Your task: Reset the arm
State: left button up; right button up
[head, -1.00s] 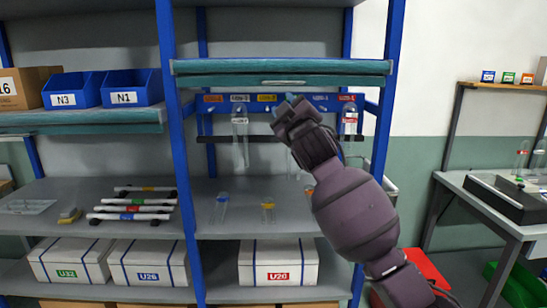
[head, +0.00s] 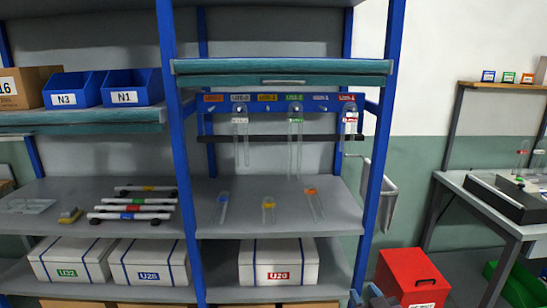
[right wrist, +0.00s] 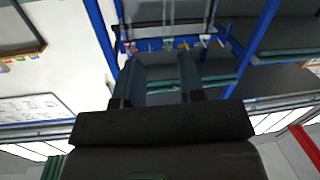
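My right gripper (head: 366,297) shows only as fingertips at the bottom edge of the head view. In the right wrist view its two fingers (right wrist: 160,78) are spread apart with nothing between them. My left gripper is not in view. On the blue labelled rack rail (head: 267,108) hang clear glass pieces: a white-labelled one (head: 241,145), a green-labelled one (head: 295,150) and a red-labelled one (head: 350,119). The gripper is apart from all of these.
Blue shelf posts (head: 381,150) stand close to the arm's side. A red box (head: 412,277) stands right of the gripper. A grey side rail (head: 389,205) sticks out beyond the post. White boxes (head: 279,260) fill the lower shelf. A workbench (head: 485,200) stands at far right.

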jog(key=s+d+f+m+g+h, duration=0.1)
jog(key=s+d+f+g, duration=0.1)
jog(key=s+f, duration=0.7)
jog(key=s+d+f+m+g+h, duration=0.1)
jog(key=s+d+f+g, duration=0.2)
jog(key=s+f, duration=0.6)
jog(key=s+d, duration=0.2)
jog(key=s, duration=0.3)
jog(key=shift+d+f+h, duration=0.15)
jog(key=shift+d+h, duration=0.05)
jog(key=shift+h, duration=0.2)
